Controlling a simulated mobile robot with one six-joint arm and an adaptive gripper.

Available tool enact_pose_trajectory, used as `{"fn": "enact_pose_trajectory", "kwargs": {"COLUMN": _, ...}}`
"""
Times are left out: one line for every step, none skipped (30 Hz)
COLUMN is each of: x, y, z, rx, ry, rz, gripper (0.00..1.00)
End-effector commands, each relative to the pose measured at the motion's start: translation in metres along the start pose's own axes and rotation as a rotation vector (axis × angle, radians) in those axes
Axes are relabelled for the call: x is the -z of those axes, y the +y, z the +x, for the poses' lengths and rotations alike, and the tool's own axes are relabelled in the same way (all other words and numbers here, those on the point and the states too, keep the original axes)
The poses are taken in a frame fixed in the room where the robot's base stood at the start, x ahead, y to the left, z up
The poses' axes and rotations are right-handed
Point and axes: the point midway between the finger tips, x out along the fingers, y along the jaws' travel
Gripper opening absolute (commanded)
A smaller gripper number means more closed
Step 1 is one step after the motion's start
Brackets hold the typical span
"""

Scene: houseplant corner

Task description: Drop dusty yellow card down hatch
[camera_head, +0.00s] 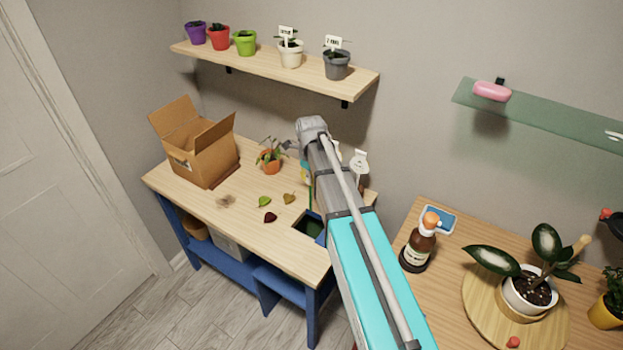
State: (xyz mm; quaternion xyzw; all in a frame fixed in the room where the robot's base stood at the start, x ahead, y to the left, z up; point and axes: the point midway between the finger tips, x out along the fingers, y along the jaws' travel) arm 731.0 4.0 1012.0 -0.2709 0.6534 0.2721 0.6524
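The hatch (307,227) is a dark square opening in the wooden table top, near its front right, with a blue edge beside it. My arm crosses in front of its right side. Small yellow and blue patches (305,171) show just left of my arm above the hatch; I cannot tell whether one is the dusty yellow card. My gripper (287,146) seems to be the small dark shape beside the potted plant. It is mostly hidden by my arm, and its fingers are too small to read.
An open cardboard box (202,150) stands at the table's left. A small orange pot (270,161) stands at the back, with loose leaves (269,217) in front. A shelf of pots (270,66) hangs above. A brown bottle (419,245) stands on the right table.

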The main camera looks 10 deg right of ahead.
Motion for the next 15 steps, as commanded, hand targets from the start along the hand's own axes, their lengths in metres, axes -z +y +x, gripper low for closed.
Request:
{"fn": "enact_pose_trajectory", "kwargs": {"x": 0.0002, "y": 0.0002, "z": -0.0002, "rx": 0.0, "ry": 0.0, "rz": 0.0, "gripper": 0.0}}
{"fn": "enact_pose_trajectory", "kwargs": {"x": 0.0002, "y": 0.0002, "z": -0.0002, "rx": 0.0, "ry": 0.0, "rz": 0.0, "gripper": 0.0}}
{"fn": "enact_pose_trajectory", "kwargs": {"x": 0.0003, "y": 0.0002, "z": -0.0002, "rx": 0.0, "ry": 0.0, "rz": 0.0, "gripper": 0.0}}
{"fn": "enact_pose_trajectory", "kwargs": {"x": 0.0003, "y": 0.0002, "z": -0.0002, "rx": 0.0, "ry": 0.0, "rz": 0.0, "gripper": 0.0}}
{"fn": "enact_pose_trajectory", "kwargs": {"x": 0.0003, "y": 0.0002, "z": -0.0001, "rx": 0.0, "ry": 0.0, "rz": 0.0, "gripper": 0.0}}
{"fn": "enact_pose_trajectory", "kwargs": {"x": 0.0003, "y": 0.0002, "z": 0.0, "rx": 0.0, "ry": 0.0, "rz": 0.0, "gripper": 0.0}}
{"fn": "enact_pose_trajectory", "kwargs": {"x": 0.0003, "y": 0.0002, "z": 0.0002, "rx": 0.0, "ry": 0.0, "rz": 0.0, "gripper": 0.0}}
{"fn": "enact_pose_trajectory", "kwargs": {"x": 0.0004, "y": 0.0001, "z": 0.0005, "rx": 0.0, "ry": 0.0, "rz": 0.0, "gripper": 0.0}}
{"fn": "enact_pose_trajectory", "kwargs": {"x": 0.0004, "y": 0.0001, "z": 0.001, "rx": 0.0, "ry": 0.0, "rz": 0.0, "gripper": 0.0}}
{"fn": "enact_pose_trajectory", "kwargs": {"x": 0.0004, "y": 0.0001, "z": 0.0015, "rx": 0.0, "ry": 0.0, "rz": 0.0, "gripper": 0.0}}
{"fn": "enact_pose_trajectory", "kwargs": {"x": 0.0004, "y": 0.0, "z": 0.0022, "rx": 0.0, "ry": 0.0, "rz": 0.0, "gripper": 0.0}}
{"fn": "enact_pose_trajectory", "kwargs": {"x": 0.0005, "y": 0.0, "z": 0.0032, "rx": 0.0, "ry": 0.0, "rz": 0.0, "gripper": 0.0}}
{"fn": "enact_pose_trajectory", "kwargs": {"x": 0.0005, "y": 0.0, "z": 0.0041, "rx": 0.0, "ry": 0.0, "rz": 0.0, "gripper": 0.0}}
{"fn": "enact_pose_trajectory", "kwargs": {"x": 0.0006, "y": -0.0001, "z": 0.0052, "rx": 0.0, "ry": 0.0, "rz": 0.0, "gripper": 0.0}}
{"fn": "enact_pose_trajectory", "kwargs": {"x": 0.0006, "y": -0.0001, "z": 0.0068, "rx": 0.0, "ry": 0.0, "rz": 0.0, "gripper": 0.0}}
